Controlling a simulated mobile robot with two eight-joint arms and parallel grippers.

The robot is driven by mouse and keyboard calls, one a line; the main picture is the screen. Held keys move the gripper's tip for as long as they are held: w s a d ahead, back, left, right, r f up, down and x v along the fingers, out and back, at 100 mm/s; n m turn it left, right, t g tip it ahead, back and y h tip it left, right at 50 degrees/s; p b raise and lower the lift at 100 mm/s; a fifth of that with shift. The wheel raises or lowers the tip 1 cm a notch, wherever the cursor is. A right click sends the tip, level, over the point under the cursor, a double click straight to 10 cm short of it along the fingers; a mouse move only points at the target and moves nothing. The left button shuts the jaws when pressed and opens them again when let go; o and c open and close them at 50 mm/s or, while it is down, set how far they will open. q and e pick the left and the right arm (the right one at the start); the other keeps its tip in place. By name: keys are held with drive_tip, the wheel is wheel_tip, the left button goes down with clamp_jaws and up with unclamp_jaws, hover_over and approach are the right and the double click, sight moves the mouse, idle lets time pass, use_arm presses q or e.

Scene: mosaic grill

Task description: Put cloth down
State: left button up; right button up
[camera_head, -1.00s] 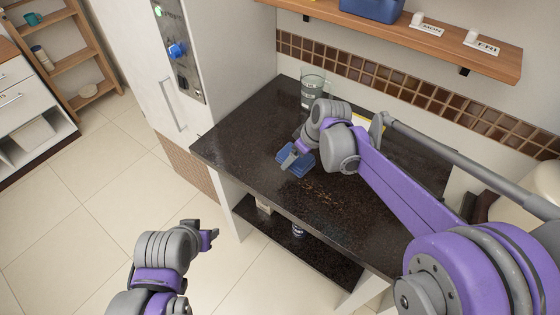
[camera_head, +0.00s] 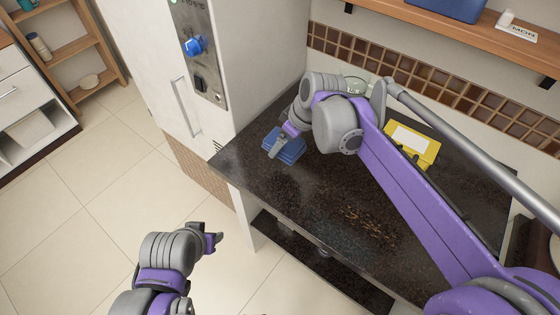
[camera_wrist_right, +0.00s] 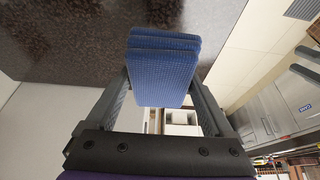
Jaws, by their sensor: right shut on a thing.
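The blue folded cloth (camera_head: 284,147) is at the left end of the dark countertop (camera_head: 300,185). My right gripper (camera_head: 280,143) is shut on it. In the right wrist view the cloth (camera_wrist_right: 163,68) fills the space between the two fingers of my right gripper (camera_wrist_right: 165,90). I cannot tell whether the cloth touches the counter or is just above it. My left gripper (camera_head: 214,238) is over the floor in front of the counter, away from the cloth. Its fingers are too small and side-on to tell whether they are open.
A yellow item with a white label (camera_head: 412,143) lies on the counter at the back. A tall white cabinet (camera_head: 190,100) borders the counter's left end.

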sight(297, 148)
drive_tip(key=f, duration=0.4)
drive_tip(key=shift+s+d+f, duration=0.1)
drive_tip(key=shift+s+f, duration=0.1)
drive_tip(key=shift+f, duration=0.05)
use_arm(q)
drive_tip(key=shift+s+f, duration=0.2)
drive_tip(key=shift+f, duration=0.1)
use_arm(e)
drive_tip(key=shift+f, duration=2.15)
